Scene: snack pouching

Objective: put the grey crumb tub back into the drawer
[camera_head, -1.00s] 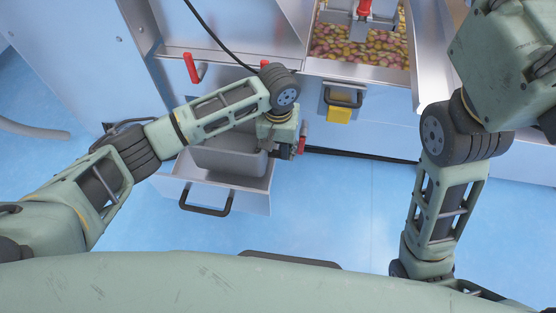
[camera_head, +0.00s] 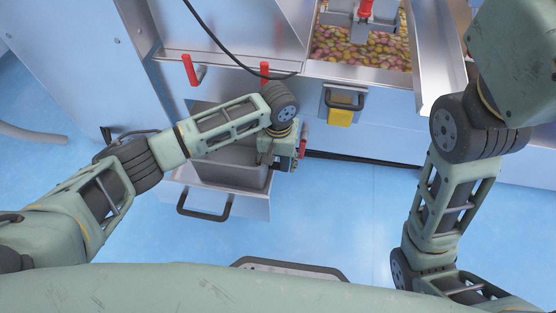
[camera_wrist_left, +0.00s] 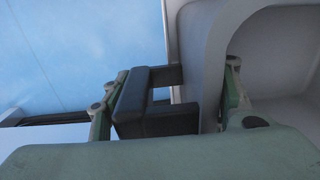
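The grey crumb tub (camera_head: 232,172) is over or in the open drawer (camera_head: 256,206), close behind its front wall; its exact height is hard to tell. My left gripper (camera_head: 282,155) is at the tub's right end. In the left wrist view, its fingers (camera_wrist_left: 170,105) straddle the tub's wall (camera_wrist_left: 208,85) and a black D-shaped handle (camera_wrist_left: 155,105), one outside and one inside the tub. It appears shut on them. My left forearm hides the back of the tub and drawer. My right arm shows at the right, but its gripper is out of view.
The drawer's black handle (camera_head: 205,214) faces me. Red handles (camera_head: 188,70) sit on the machine above. A bin of colourful snacks (camera_head: 365,45) and a yellow tag (camera_head: 340,118) are to the right. The blue floor (camera_head: 335,215) right of the drawer is clear.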

